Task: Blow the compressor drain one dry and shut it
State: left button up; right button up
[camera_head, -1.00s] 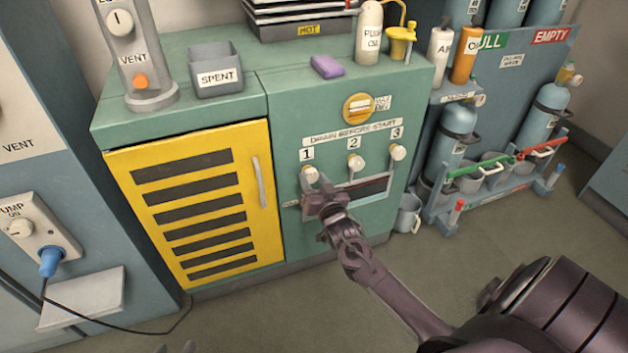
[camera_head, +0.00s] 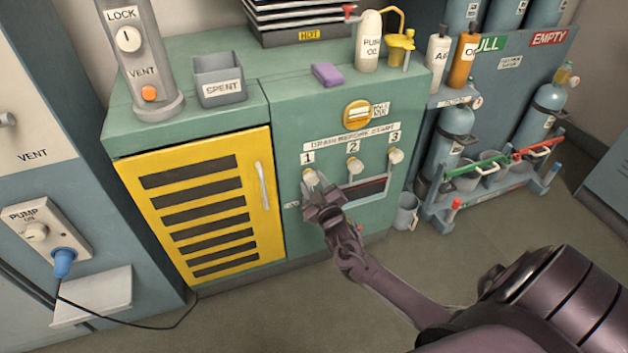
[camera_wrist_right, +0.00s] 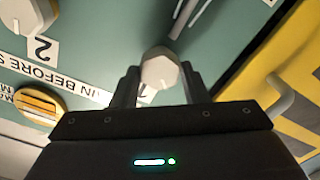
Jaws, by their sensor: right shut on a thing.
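The drain one knob (camera_head: 309,175) is a pale round knob under the label 1 on the green compressor cabinet (camera_head: 290,110). My right gripper (camera_head: 315,192) is at this knob, with its arm coming in from the lower right. In the right wrist view the pale knob (camera_wrist_right: 159,70) sits between the two dark fingers, and the jaws are shut on it. The head view partly hides the knob behind the gripper. Whether the drain is open cannot be told. My left gripper is not in view.
Drain two knob (camera_head: 354,165) and drain three knob (camera_head: 395,156) are close on the right. A slotted tray recess (camera_head: 372,207) lies below them. The yellow louvred door (camera_head: 205,215) with its handle is on the left. A grey mug (camera_head: 406,212) stands right of the cabinet.

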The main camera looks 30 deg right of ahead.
jog(key=n+p, duration=0.1)
jog(key=n, duration=0.3)
jog(key=shift+n+p, duration=0.3)
jog(key=shift+n, duration=0.1)
jog(key=n+p, duration=0.1)
jog(key=n, duration=0.2)
jog(key=shift+n, duration=0.3)
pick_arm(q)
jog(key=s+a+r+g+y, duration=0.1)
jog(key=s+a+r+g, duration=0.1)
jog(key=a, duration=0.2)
pick_arm(e)
jog(key=shift+n, duration=0.9)
jog(key=n+p, duration=0.1)
jog(key=n, duration=0.3)
jog(key=shift+f+n, duration=0.1)
jog(key=shift+n, duration=0.2)
jog(key=n+p, duration=0.1)
jog(key=n, duration=0.3)
pick_arm(q)
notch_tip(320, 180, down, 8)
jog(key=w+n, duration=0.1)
jog(key=shift+p, duration=0.3)
pick_arm(e)
jog(key=shift+f+n, duration=0.15)
jog(key=shift+n, duration=0.75)
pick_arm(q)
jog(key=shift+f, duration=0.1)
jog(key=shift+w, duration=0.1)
